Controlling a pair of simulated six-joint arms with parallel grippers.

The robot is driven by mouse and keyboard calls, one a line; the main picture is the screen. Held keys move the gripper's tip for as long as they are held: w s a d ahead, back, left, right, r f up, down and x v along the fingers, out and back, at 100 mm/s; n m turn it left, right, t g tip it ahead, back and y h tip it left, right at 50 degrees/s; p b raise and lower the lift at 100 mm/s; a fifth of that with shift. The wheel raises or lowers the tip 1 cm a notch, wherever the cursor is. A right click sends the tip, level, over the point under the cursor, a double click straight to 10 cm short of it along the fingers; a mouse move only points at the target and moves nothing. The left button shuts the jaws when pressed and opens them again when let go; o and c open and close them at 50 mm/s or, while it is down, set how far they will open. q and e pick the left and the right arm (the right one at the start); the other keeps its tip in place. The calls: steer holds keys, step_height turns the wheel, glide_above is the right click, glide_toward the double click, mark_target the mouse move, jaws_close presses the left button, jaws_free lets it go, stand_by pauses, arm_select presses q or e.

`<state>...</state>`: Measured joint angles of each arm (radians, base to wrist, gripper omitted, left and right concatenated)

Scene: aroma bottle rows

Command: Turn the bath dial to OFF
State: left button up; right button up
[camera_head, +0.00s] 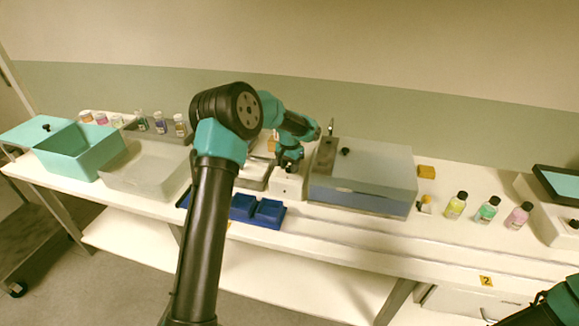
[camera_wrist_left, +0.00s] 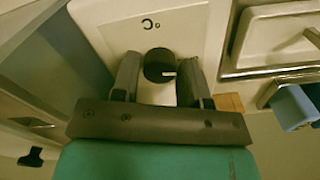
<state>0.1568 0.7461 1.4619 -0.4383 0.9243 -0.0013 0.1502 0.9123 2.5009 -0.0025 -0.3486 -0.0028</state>
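The bath dial (camera_wrist_left: 160,65) is a round black knob with a short pale pointer mark, on a white panel (camera_wrist_left: 140,25) with a small printed symbol above it in the left wrist view. The pointer mark points right in that view. My left gripper (camera_wrist_left: 158,75) has its two dark fingers on either side of the dial, with a thin gap at the left finger; contact at the right finger is unclear. In the head view the left gripper (camera_head: 288,160) is above the white control box (camera_head: 287,188), and the dial is hidden. My right gripper is not shown.
A metal bath (camera_head: 255,176) lies left of the control box. A grey-lidded box (camera_head: 362,180) stands close on the right. Blue trays (camera_head: 268,213) lie in front. Capped bottles (camera_head: 488,209) stand at the right; a teal bin (camera_head: 80,152) stands at the left.

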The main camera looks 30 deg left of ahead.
mark_target(289, 167)
arm_select(q)
steer(key=o, duration=0.3)
step_height(289, 167, up, 17)
steer(key=shift+r, duration=0.2)
stand_by(0.6)
stand_by(0.3)
